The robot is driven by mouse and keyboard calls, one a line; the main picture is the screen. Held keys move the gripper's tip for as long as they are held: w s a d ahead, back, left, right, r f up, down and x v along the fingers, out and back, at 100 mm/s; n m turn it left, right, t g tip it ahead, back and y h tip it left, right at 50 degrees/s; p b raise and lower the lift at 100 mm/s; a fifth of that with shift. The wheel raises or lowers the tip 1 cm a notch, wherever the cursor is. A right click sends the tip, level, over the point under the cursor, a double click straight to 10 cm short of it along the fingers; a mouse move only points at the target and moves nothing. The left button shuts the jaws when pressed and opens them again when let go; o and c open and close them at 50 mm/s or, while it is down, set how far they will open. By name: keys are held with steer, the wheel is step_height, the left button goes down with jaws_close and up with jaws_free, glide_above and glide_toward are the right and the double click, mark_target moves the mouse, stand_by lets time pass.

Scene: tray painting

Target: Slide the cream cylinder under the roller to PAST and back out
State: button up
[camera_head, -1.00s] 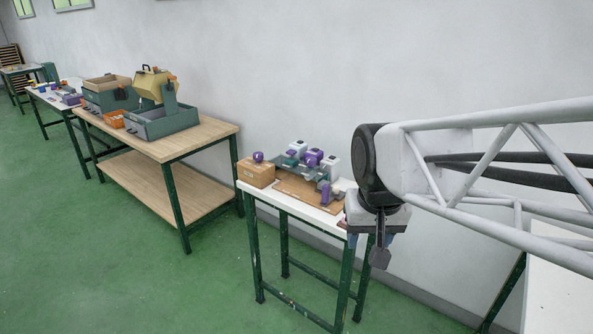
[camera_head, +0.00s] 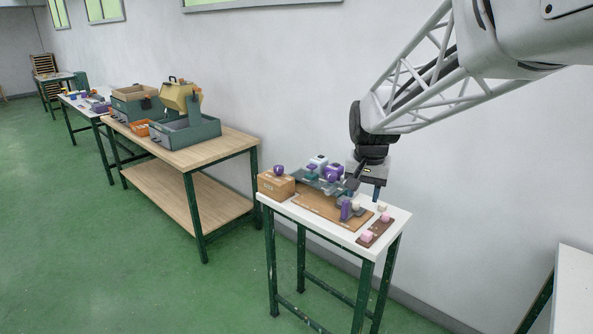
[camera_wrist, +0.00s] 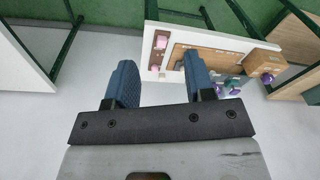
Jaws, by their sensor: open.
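My gripper (camera_head: 372,192) hangs above the right back part of the small white table in the head view. In the wrist view its two blue fingers (camera_wrist: 160,62) are apart with nothing between them. A small cream piece (camera_head: 382,207) stands on the white table below and right of my gripper; another cream piece (camera_head: 356,205) is beside a purple block (camera_head: 345,210) on the brown board. I cannot tell which is the cream cylinder. Grey fixtures with white and purple parts (camera_head: 333,173) stand along the board's back; the roller is too small to single out.
The white table (camera_head: 398,219) carries a brown board (camera_head: 318,209), a cardboard-coloured box (camera_head: 276,186) with a purple knob, and a dark brown strip (camera_head: 375,231) with pink blocks (camera_head: 367,236). A wooden workbench (camera_head: 165,150) stands to the left. The wall is close behind.

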steer(key=w+d+f+m, duration=0.15)
steer(key=w+f, duration=0.35)
steer(key=w, duration=0.8)
steer(key=m+g, duration=0.1)
steer(key=m, duration=0.2)
glide_above(346, 201)
step_height(346, 201, down, 11)
steer(key=shift+s+f, duration=0.1)
steer(key=shift+s, duration=0.05)
steer(key=shift+w+f, duration=0.25)
steer(key=shift+f, duration=0.1)
steer(key=shift+f, duration=3.75)
jaws_close()
